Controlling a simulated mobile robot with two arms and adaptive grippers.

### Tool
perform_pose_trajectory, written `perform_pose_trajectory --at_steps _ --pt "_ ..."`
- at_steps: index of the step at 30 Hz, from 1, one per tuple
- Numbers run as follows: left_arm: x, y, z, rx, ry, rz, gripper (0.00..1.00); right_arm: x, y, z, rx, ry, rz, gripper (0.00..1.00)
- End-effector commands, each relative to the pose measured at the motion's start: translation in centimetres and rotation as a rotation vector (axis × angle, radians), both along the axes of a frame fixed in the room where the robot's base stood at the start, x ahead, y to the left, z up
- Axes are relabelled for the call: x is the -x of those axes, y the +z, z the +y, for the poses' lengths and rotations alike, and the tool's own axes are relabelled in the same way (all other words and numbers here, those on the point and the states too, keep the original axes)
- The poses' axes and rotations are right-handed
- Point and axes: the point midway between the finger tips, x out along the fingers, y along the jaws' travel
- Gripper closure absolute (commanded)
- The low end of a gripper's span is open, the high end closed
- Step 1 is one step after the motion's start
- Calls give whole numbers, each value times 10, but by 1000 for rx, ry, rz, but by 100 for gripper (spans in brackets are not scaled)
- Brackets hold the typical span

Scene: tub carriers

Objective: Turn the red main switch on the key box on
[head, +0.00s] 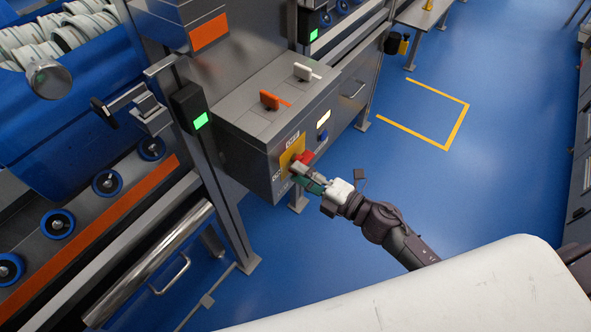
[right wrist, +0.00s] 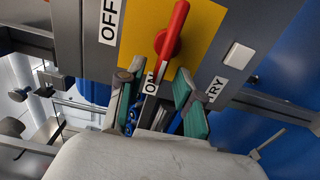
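The grey key box (head: 262,155) stands at the centre of the head view, with a yellow plate (head: 287,158) on its front. The red main switch (head: 306,157) sits on this plate. My left gripper is not in view.
On the box top are an orange switch (head: 270,100) and a white switch (head: 303,72). A dark post with a green-lit unit (head: 201,121) stands left of the box. A roller conveyor (head: 110,205) is on the left. The blue floor to the right is clear.

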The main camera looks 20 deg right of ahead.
Motion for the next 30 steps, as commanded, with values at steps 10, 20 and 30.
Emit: perform_pose_trajectory --at_steps 10,20,30 --pt "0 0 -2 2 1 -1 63 59 -1 -45 0 0 4 65" --pt "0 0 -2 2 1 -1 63 79 0 -61 1 1 0 65" --pt "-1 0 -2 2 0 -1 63 79 0 -61 1 1 0 65"
